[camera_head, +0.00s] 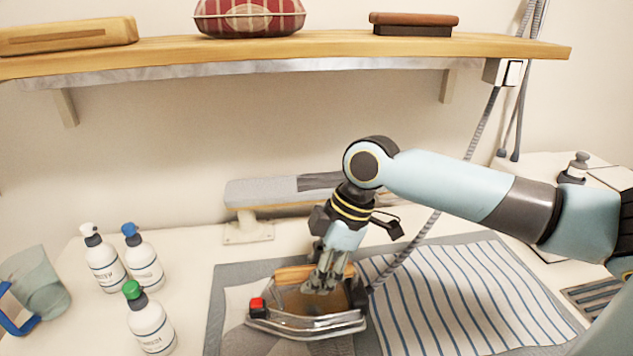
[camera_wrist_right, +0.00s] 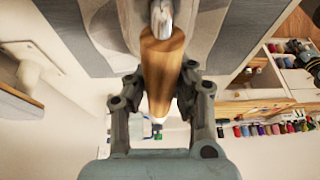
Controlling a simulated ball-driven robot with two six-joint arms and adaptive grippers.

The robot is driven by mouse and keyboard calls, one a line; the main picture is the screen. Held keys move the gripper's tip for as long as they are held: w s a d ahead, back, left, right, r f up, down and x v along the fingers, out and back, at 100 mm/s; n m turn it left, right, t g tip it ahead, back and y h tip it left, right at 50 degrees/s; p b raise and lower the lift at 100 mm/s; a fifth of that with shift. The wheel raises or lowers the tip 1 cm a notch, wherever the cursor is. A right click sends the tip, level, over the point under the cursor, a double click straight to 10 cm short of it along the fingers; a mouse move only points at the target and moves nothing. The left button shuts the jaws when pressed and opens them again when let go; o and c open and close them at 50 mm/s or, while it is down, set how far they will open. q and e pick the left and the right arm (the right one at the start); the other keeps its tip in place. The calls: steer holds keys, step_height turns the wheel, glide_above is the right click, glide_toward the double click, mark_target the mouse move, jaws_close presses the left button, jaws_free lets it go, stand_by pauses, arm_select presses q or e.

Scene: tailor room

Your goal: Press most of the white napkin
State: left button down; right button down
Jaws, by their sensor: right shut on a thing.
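My right gripper (camera_head: 322,282) is shut on the wooden handle of an iron. The iron (camera_head: 310,322) has a shiny metal body and a red knob, and sits over the left part of a grey mat (camera_head: 228,278). In the right wrist view the handle (camera_wrist_right: 162,70) lies between the fingers of my right gripper (camera_wrist_right: 160,85). A pale plain patch of cloth (camera_head: 237,300) shows at the iron's left, partly hidden by it; it may be the white napkin. A white cloth with blue stripes (camera_head: 470,295) lies flat right of the iron. My left gripper is out of view.
Several pump bottles (camera_head: 150,325) and a clear pitcher (camera_head: 38,283) stand at the left. A narrow sleeve board (camera_head: 265,192) stands behind the mat. A grey cord (camera_head: 408,258) runs up from the iron. A wooden shelf (camera_head: 330,45) spans the wall above.

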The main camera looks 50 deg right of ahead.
steer(key=shift+w+f+b, duration=0.1)
steer(key=shift+f+b, duration=0.85)
steer(key=shift+f, duration=0.4)
steer(key=shift+a, duration=0.15)
steer(key=shift+s+a+p, duration=0.55)
steer(key=shift+s+a, duration=0.15)
steer(key=shift+s, duration=0.2)
steer(key=shift+s+a+p, duration=0.5)
steer(key=shift+s+a, duration=0.2)
steer(key=shift+s, duration=0.15)
steer(key=shift+s+a+p, duration=0.4)
steer(key=shift+s+a, duration=0.4)
steer(key=shift+s, duration=0.15)
steer(key=shift+s+a+p, duration=0.35)
steer(key=shift+s+a, duration=0.4)
steer(key=shift+s, duration=0.2)
steer(key=shift+w, duration=0.1)
steer(key=shift+w+d, duration=1.55)
steer(key=shift+w, duration=0.2)
steer(key=shift+w+d+b, duration=0.35)
steer(key=shift+w+d, duration=1.15)
steer(key=shift+w, duration=0.25)
steer(key=shift+w+d, duration=0.1)
steer(key=shift+w, duration=0.05)
